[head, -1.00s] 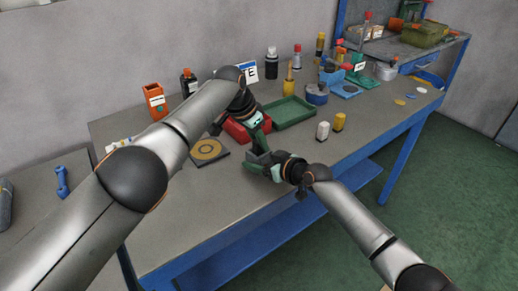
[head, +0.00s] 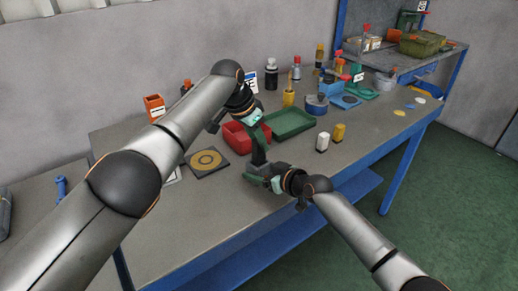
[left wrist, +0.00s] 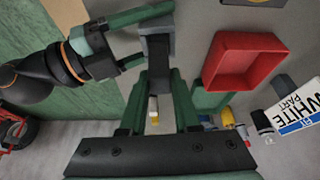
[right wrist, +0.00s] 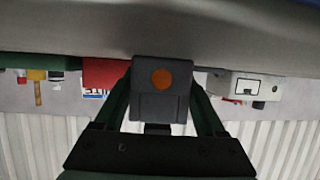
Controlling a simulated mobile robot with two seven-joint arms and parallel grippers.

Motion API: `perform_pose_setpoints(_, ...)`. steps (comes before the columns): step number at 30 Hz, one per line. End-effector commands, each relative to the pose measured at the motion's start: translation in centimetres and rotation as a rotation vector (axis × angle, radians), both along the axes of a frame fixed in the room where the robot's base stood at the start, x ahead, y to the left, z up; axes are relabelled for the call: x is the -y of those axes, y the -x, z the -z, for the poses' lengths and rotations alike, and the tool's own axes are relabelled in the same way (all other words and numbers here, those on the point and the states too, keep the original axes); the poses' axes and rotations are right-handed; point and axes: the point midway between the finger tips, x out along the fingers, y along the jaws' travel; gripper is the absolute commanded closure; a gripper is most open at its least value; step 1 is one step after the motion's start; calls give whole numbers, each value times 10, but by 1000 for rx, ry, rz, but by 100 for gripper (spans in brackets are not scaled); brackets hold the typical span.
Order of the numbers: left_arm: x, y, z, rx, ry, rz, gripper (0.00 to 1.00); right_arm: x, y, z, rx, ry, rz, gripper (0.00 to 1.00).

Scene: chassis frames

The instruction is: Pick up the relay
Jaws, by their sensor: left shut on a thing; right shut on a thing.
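The relay (head: 258,155) is a dark grey block, held just above the near part of the bench between my two grippers. In the right wrist view the relay (right wrist: 162,105) shows an orange round spot on its face. My right gripper (head: 264,176) is shut on it from the near side, with a finger on each side. My left gripper (head: 259,137) comes from above and is shut on its other end. In the left wrist view the relay (left wrist: 158,48) lies between the green fingers of both grippers, which partly hide it.
A red tray (head: 233,142) and a green tray (head: 290,124) lie just behind the grippers. A dark mat with a yellow ring (head: 207,163) lies to the left. White (head: 322,142) and yellow (head: 338,132) blocks stand right. The bench front is clear.

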Motion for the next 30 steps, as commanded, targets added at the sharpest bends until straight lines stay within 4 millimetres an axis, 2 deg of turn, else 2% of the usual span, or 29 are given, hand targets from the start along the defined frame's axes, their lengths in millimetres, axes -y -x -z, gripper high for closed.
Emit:
perform_pose_setpoints(14,-35,29,3,-1,-3,-4,100,0,0,0,0,0,0,91)
perform_pose_setpoints(30,-108,93,3,0,-5,-6,100,0,0,0,0,0,0,91)
